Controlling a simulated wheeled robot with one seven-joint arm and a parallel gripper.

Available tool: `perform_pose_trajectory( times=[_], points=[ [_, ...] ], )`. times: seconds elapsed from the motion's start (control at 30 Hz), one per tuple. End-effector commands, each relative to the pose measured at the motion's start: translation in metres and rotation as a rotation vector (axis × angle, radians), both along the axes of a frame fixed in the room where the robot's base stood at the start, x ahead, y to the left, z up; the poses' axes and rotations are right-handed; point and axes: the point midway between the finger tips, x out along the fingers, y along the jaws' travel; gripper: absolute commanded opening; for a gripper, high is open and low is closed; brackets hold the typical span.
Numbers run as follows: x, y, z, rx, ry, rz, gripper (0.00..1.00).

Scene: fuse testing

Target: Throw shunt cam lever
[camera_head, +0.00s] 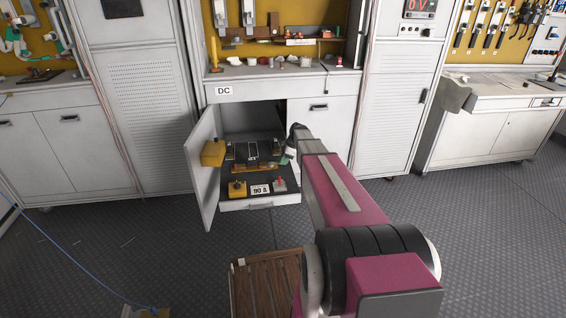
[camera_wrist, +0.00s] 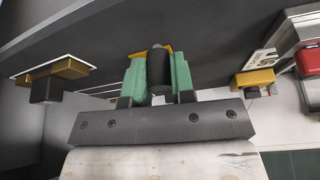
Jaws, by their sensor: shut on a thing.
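My gripper (camera_wrist: 160,78) has two green finger pads shut on a dark cylindrical handle (camera_wrist: 157,68), seemingly the shunt cam lever. A bit of orange-yellow metal shows behind the handle, but the pads hide most of its base. In the head view my gripper (camera_head: 290,152) reaches the right side of a pulled-out tray (camera_head: 243,204) in the open cabinet under the DC bench. The lever cannot be made out there, as my arm and gripper cover that spot.
The wrist view shows a brass block with a black knob (camera_wrist: 50,82) at left and a yellow block (camera_wrist: 255,78) at right, near a red part (camera_wrist: 308,58). The cabinet door (camera_head: 203,165) stands open left of the tray. A wooden crate (camera_head: 262,285) sits on the floor.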

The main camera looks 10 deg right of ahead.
Motion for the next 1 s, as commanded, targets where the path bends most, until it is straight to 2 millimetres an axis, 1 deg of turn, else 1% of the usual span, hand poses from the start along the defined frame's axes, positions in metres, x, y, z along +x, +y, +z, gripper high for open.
perform_pose_trajectory(
  times=[0.03,0.1,0.3,0.5,0.73,1.0],
  points=[
    [0.006,-0.002,-0.001,-0.001,0.000,0.039,0.00],
    [0.010,-0.004,-0.001,-0.001,0.000,0.096,0.00],
    [0.018,-0.005,-0.001,-0.001,0.001,0.233,0.00],
    [0.023,-0.006,0.000,-0.001,0.000,0.322,0.00],
    [0.025,-0.006,0.000,-0.002,-0.001,0.370,0.00],
    [0.026,-0.006,0.000,-0.002,-0.002,0.378,0.00]
  ],
)
